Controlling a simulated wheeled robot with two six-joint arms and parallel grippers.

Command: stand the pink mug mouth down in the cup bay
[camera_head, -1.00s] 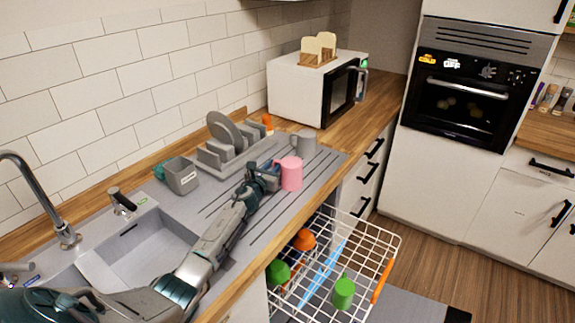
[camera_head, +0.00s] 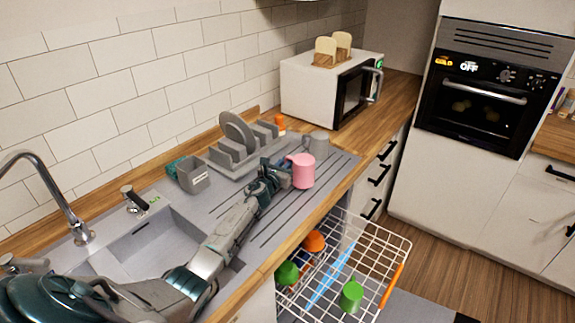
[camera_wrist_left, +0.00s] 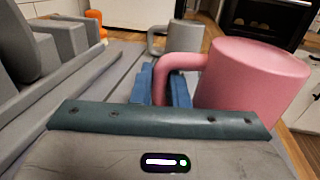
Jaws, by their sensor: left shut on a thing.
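The pink mug (camera_head: 302,172) is at the right part of the grey drainboard, near the front counter edge. In the left wrist view the pink mug (camera_wrist_left: 258,82) shows a smooth closed face on top and no opening, so it looks mouth down. My left gripper (camera_head: 281,172) is shut on its handle; in the left wrist view the blue fingers (camera_wrist_left: 166,85) straddle the handle. I cannot tell whether the mug touches the drainboard. A grey mug (camera_head: 320,144) stands just behind it. No part is clearly marked as the cup bay. My right gripper is not in view.
A grey dish rack (camera_head: 225,158) with plates stands behind my left gripper. A grey caddy (camera_head: 194,176) is left of it. A white microwave (camera_head: 309,91) stands beyond. The open dishwasher basket (camera_head: 384,240) holds green and orange cups below the counter.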

